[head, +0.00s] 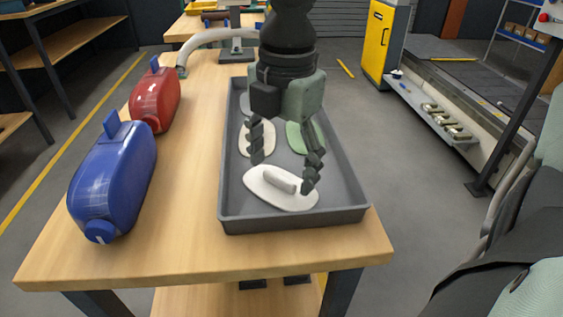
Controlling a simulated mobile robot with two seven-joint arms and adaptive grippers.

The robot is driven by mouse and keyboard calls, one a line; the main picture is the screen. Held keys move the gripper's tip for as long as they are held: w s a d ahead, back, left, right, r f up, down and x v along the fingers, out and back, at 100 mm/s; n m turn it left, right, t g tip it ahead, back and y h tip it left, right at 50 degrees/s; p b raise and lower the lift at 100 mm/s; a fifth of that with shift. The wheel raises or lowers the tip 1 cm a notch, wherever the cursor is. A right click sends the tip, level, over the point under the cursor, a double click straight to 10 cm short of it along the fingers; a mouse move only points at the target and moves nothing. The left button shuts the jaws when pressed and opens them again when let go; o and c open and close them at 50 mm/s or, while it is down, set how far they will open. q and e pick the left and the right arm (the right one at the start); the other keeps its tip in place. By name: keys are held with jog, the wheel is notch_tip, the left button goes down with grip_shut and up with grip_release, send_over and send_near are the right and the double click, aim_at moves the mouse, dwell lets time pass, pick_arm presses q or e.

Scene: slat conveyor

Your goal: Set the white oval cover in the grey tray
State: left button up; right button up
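The white oval cover (265,193) with a raised bar handle lies in the front part of the grey tray (290,224), seemingly flat on its floor. The tray stands on the wooden table. My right gripper (284,176) comes down from the top of the head view over the tray. Its two dark fingers are spread with a clear gap between them. The right-hand fingertip overlaps the cover near the handle's end; I cannot tell whether it touches. The other fingertip is behind the cover, apart from it. My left gripper is not in view.
A cream oval piece (268,140) and a green one (297,142) lie deeper in the tray, partly hidden by the gripper. A blue container (112,180) and a red one (155,98) stand left of the tray. The table's front left (170,250) is clear.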

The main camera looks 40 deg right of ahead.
aim_at(284, 177)
notch_tip(284, 177, up, 12)
jog(key=shift+s, duration=0.3)
dwell(0.3)
dwell(0.7)
dwell(0.4)
dwell(0.4)
dwell(0.5)
dwell(0.5)
